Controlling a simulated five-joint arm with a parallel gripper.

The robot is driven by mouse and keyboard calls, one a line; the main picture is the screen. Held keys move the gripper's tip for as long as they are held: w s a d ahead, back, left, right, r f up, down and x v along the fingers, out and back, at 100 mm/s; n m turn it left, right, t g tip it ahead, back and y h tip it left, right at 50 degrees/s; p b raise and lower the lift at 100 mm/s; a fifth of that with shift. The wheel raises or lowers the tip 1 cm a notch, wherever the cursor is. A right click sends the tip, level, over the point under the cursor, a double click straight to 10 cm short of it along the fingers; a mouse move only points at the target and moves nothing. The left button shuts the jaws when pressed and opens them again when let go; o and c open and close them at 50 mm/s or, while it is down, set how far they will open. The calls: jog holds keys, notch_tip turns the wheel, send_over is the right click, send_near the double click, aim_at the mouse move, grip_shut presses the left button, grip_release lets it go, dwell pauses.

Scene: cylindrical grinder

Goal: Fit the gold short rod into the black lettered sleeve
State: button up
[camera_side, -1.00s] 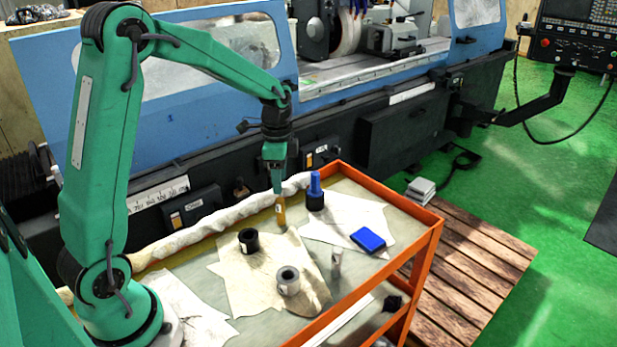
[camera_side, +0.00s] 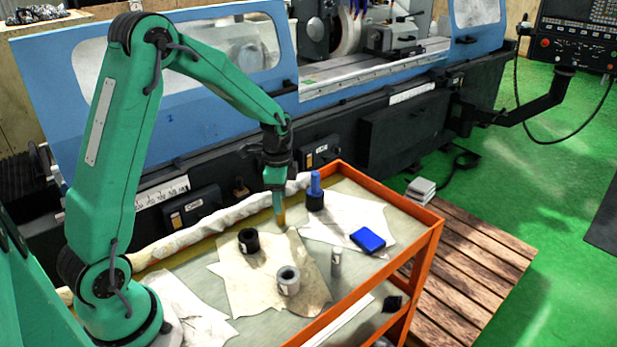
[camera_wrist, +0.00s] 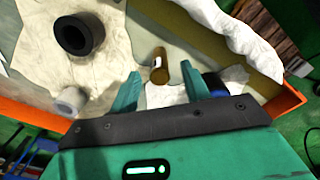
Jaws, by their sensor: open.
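A grey sleeve (camera_side: 289,284) stands nearer the side camera. A silver rod (camera_side: 336,263), a blue box (camera_side: 368,240) and a blue-and-black bottle (camera_side: 315,192) are to the right. A rolled white cloth (camera_side: 190,236) runs along the back of the orange-edged cart (camera_side: 413,241).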

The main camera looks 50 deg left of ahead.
jog(key=shift+f, duration=0.75)
grip_shut()
jog(key=shift+r, duration=0.2)
jog(key=shift+r, duration=0.55)
jog(key=r, duration=0.3)
jog(key=shift+s+d+r, duration=0.1)
jog(key=shift+d, duration=0.3)
jog(key=s+d+r, duration=0.3)
jog(key=d+r, duration=0.3)
jog(key=d, duration=0.4)
jog(key=shift+s+d+r, duration=0.15)
jog(key=shift+d+r, duration=0.05)
